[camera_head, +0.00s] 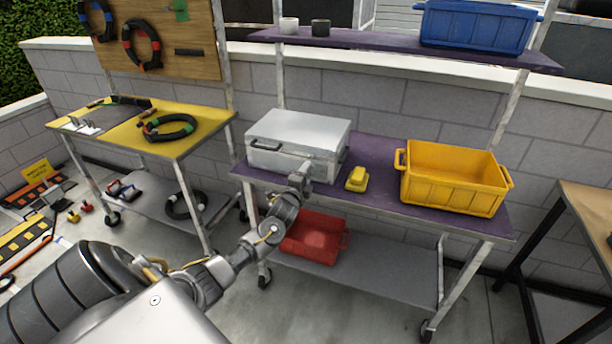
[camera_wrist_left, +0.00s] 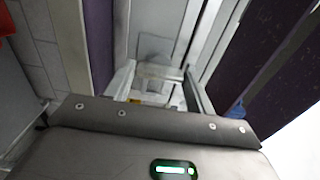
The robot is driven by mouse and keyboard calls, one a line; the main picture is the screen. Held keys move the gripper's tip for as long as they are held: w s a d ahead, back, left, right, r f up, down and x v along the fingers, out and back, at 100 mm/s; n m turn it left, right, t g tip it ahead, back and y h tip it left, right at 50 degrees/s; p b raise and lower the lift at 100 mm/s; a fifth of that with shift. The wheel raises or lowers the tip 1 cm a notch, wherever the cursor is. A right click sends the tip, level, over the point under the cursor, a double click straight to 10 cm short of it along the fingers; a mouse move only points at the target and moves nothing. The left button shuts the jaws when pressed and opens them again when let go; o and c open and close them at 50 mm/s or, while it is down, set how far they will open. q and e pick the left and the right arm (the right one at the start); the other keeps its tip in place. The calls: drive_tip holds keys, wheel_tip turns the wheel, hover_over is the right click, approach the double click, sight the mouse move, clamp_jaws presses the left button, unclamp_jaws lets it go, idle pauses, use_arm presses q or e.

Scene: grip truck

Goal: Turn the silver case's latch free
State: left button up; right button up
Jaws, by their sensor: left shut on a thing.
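The silver case (camera_head: 298,127) sits closed on the left part of the purple shelf table, with a dark handle on its left front. My left gripper (camera_head: 304,172) is at the case's front face, right of the middle. In the left wrist view, the case's front (camera_wrist_left: 155,15) fills the top middle, and my left gripper (camera_wrist_left: 158,85) is shut on the latch (camera_wrist_left: 155,48), a small grey plate with a tab between the fingers. The exact turn of the latch is hard to tell. My right gripper is not in view.
A yellow block-like object (camera_head: 357,179) lies right of the case. A yellow crate (camera_head: 454,177) stands farther right. A red bin (camera_head: 316,238) is on the lower shelf, and a blue bin (camera_head: 478,25) is on the upper shelf. A yellow-topped table (camera_head: 205,122) stands left.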

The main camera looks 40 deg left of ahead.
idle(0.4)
use_arm(q)
drive_tip(key=o, duration=1)
drive_tip(key=shift+s, duration=0.1)
drive_tip(key=b+v, duration=0.1)
drive_tip(key=v, duration=0.9)
drive_tip(key=shift+s+d, duration=0.15)
drive_tip(key=shift+s, duration=0.1)
